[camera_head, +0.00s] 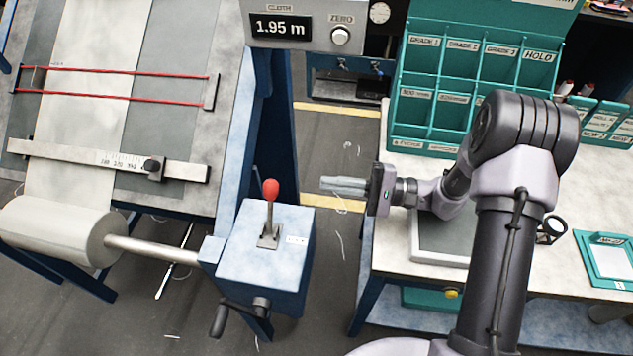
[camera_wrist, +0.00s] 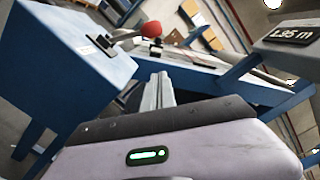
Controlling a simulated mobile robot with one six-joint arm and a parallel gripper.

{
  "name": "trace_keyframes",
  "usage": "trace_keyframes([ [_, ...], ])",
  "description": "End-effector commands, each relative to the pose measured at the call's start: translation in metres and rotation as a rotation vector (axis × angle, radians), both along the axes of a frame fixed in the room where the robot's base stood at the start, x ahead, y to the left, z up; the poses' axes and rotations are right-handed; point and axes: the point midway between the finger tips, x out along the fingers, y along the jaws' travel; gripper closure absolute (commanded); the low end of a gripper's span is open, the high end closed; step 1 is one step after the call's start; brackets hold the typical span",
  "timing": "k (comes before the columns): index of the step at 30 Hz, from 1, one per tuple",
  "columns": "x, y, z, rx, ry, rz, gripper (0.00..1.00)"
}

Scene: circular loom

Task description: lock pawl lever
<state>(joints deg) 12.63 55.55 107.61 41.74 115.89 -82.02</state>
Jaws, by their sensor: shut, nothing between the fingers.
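The pawl lever (camera_head: 270,200) has a red knob on a metal shaft and stands up from a slotted plate on top of a pale blue box (camera_head: 262,262). In the wrist view the red-knobbed lever (camera_wrist: 150,30) shows at the upper middle, beyond my fingertips, and leans over in that tilted picture. My gripper (camera_head: 330,185) is to the right of the lever, a gap away, and points left at about knob height. Its fingers (camera_wrist: 158,84) are together and empty.
A hand crank (camera_head: 236,314) sticks out of the box's front. A fabric roll (camera_head: 62,230) on a metal shaft lies to the left. A display reading 1.95 m (camera_head: 281,27) hangs above. A white-topped workbench (camera_head: 400,255) with a teal rack (camera_head: 425,146) stands right.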

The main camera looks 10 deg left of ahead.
Motion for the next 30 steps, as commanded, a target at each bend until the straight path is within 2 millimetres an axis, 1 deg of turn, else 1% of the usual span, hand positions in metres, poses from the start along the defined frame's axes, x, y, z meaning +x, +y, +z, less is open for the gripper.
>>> trace_keyframes([
  [1,0.000,0.011,-0.001,-0.001,-0.001,0.005,1.00],
  [3,0.000,0.027,-0.001,-0.002,-0.002,0.005,1.00],
  [11,0.002,0.083,0.000,-0.002,-0.001,0.005,1.00],
  [15,-0.017,0.088,0.013,-0.001,-0.001,0.002,1.00],
  [19,-0.027,0.091,0.019,-0.002,0.000,0.001,1.00],
  [30,-0.031,0.091,0.022,-0.001,-0.001,0.000,1.00],
])
